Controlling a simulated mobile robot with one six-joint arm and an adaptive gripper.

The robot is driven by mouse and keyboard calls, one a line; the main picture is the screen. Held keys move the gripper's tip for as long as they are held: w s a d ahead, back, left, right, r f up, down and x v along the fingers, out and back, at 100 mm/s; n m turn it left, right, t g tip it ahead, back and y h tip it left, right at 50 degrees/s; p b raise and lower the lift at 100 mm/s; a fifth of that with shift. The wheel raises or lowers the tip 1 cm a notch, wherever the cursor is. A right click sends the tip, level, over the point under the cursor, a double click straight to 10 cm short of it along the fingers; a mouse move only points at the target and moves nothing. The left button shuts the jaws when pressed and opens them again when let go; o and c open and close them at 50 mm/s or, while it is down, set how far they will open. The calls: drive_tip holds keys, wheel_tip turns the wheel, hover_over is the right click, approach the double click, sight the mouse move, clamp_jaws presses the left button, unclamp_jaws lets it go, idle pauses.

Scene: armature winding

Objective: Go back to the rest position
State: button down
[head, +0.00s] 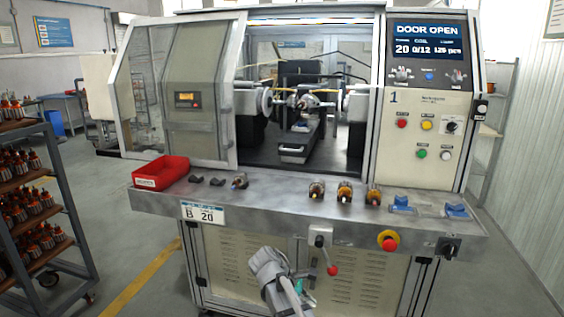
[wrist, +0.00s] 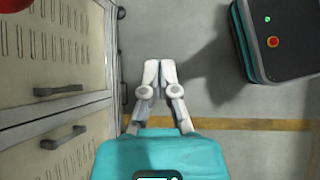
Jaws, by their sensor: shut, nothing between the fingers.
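My gripper (wrist: 160,66) points down in the wrist view, with its two pale fingertips together and nothing between them. Below it I see the floor, beside the machine's beige cabinet doors (wrist: 60,50). In the head view my arm shows at the bottom centre, low in front of the winding machine's lower cabinet (head: 235,250). The fingertips cannot be made out there.
The machine's ledge (head: 275,205) carries a red bin (head: 160,172), several armatures and blue holders (head: 402,204). Its sliding door (head: 185,95) stands open. A rack of armatures (head: 58,195) stands at left. A red-knobbed lever (head: 332,270) and emergency button (head: 388,241) are near my arm.

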drive_tip(key=s+d+f+m+y, duration=0.5)
drive_tip(key=s+d+m+y, duration=0.35)
drive_tip(key=m, duration=0.65)
wheel_tip(320, 180, up, 18)
drive_tip(key=p, duration=1.7)
drive_tip(key=shift+s+d+f+t+p, duration=0.15)
drive_tip(key=shift+d+f+t+p, duration=0.05)
drive_tip(key=shift+t+p, duration=0.1)
